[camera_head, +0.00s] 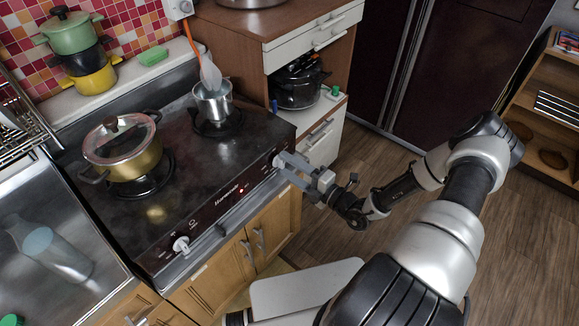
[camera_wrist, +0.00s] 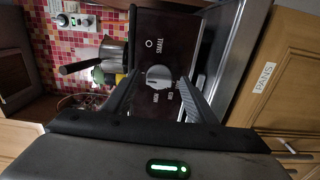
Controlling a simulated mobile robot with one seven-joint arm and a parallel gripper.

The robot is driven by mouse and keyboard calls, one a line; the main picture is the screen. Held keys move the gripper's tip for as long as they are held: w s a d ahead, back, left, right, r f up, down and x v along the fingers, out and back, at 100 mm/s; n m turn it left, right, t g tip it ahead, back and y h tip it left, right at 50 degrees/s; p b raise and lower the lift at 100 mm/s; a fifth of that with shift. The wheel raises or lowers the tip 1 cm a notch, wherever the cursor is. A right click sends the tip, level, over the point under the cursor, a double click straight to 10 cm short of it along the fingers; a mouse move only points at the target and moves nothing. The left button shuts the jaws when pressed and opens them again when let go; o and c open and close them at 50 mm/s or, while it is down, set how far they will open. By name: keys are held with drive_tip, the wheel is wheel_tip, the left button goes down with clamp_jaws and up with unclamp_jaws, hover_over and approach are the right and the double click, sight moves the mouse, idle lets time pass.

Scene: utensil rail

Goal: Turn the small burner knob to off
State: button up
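The small burner knob (camera_wrist: 158,76) is a round pale knob on the stove's dark front panel, under the word SMALL in the wrist view. A circle mark is above it and small labels are below it. I cannot tell exactly which mark it points to. My gripper (camera_wrist: 159,82) is open, with one finger on each side of the knob and a visible gap at each side. In the head view my gripper (camera_head: 281,162) reaches the right end of the stove's front panel (camera_head: 215,205) and largely hides this knob.
Another knob (camera_head: 181,244) is at the panel's left end. A red light (camera_head: 241,191) glows on the panel. A gold pot (camera_head: 122,150) stands on the left burner and a small steel pot (camera_head: 213,101) on the right one. Wooden cabinet doors (camera_head: 262,238) are below.

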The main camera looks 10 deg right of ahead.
drive_tip(key=v, duration=1.7)
drive_tip(key=shift+s+d, duration=0.15)
drive_tip(key=shift+r, duration=0.1)
